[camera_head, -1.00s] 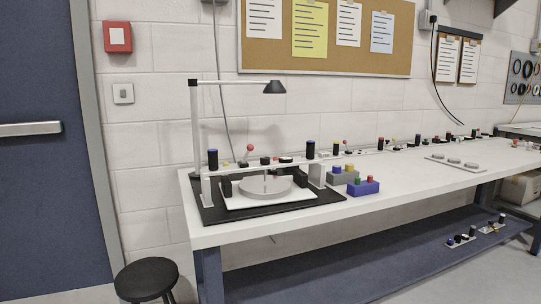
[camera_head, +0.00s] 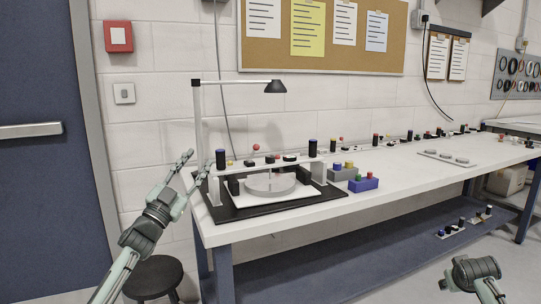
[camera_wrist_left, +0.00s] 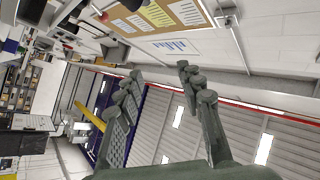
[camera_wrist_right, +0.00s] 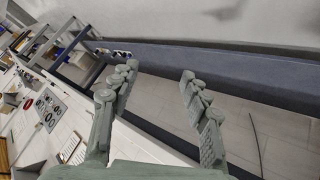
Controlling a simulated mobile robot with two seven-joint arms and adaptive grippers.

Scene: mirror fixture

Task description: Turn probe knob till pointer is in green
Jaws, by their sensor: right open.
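The mirror fixture is on the white bench: a round grey disc (camera_head: 270,185) on a white plate over a black base (camera_head: 240,213), with a light crossbar above it. The crossbar carries dark knobs, one at the left (camera_head: 221,160) and one at the right (camera_head: 312,148), and a small red ball (camera_head: 256,147). I cannot tell which is the probe knob; no pointer or green zone can be made out. My left gripper (camera_head: 197,160) is open and empty, left of the fixture; its spread fingers show in the left wrist view (camera_wrist_left: 160,72). My right gripper (camera_wrist_right: 158,70) is open and empty, far from the fixture.
A lamp post with an arm (camera_head: 240,82) rises behind the fixture. A grey block (camera_head: 342,175) and a blue block (camera_head: 363,184) with coloured knobs stand right of it. A black stool (camera_head: 153,276) is below at the left.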

